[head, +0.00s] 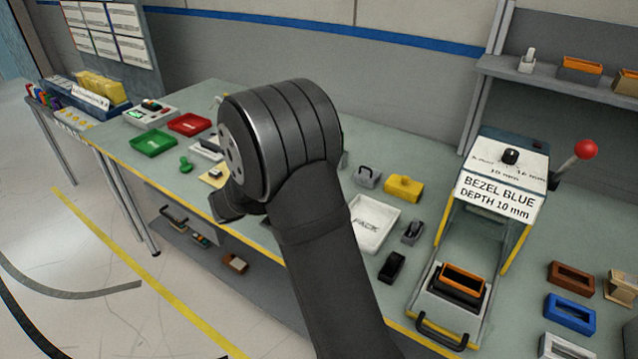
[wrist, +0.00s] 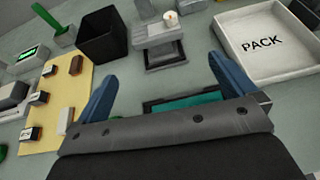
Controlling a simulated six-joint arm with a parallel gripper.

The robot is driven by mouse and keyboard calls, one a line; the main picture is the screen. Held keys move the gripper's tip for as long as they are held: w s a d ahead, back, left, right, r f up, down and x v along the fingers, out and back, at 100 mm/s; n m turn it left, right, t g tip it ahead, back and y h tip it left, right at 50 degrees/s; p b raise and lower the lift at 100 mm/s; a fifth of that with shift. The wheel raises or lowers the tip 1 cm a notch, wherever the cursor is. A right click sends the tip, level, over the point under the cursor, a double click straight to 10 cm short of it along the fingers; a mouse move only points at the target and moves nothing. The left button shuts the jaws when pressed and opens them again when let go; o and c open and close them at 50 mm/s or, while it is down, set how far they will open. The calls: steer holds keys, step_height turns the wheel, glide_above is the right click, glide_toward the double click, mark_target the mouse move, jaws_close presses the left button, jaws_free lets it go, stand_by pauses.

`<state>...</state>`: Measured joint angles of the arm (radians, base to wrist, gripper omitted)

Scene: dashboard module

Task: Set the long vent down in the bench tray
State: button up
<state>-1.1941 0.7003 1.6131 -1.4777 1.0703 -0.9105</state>
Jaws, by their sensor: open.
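My gripper (wrist: 163,70) shows in the wrist view with its two blue fingers spread wide and nothing between them. Just beyond its palm lies a dark-framed piece with a teal inside (wrist: 185,103), partly hidden by the palm; I cannot tell whether it is the bench tray. I cannot make out the long vent for certain in either view. A white tray marked PACK (wrist: 285,62) lies to the right of the fingers, and it also shows in the head view (head: 372,228).
A black open bin (wrist: 100,37) and a grey stand (wrist: 160,40) are beyond the fingers. A yellow board with small blocks (wrist: 60,95) is at left. Green (head: 152,145) and red (head: 189,124) trays are farther left. A press with an orange bezel (head: 466,280) stands right.

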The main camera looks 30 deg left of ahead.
steer(key=x, duration=1.1)
steer(key=shift+a, duration=0.1)
steer(key=shift+x, duration=3.1)
steer(key=shift+a+r, duration=0.2)
steer(key=shift+a, duration=0.05)
steer(key=c, duration=0.9)
steer(key=shift+w+r, duration=0.1)
steer(key=shift+r, duration=0.6)
step_height(320, 180, up, 3)
steer(key=shift+d+r, duration=0.1)
steer(key=shift+r, duration=0.05)
steer(key=w+d+r, duration=0.2)
steer(key=d+r, duration=0.4)
steer(key=d, duration=0.5)
steer(key=shift+n+y, duration=0.3)
steer(key=shift+y, duration=0.1)
steer(key=s+d+f, duration=0.1)
steer(key=s+d, duration=0.3)
steer(key=d, duration=0.1)
steer(key=s+d+f, duration=0.1)
steer(key=s+d, duration=0.1)
steer(key=s, duration=0.1)
steer(key=shift+s+d+f, duration=0.1)
steer(key=shift+d+f, duration=0.25)
steer(key=shift+d, duration=0.05)
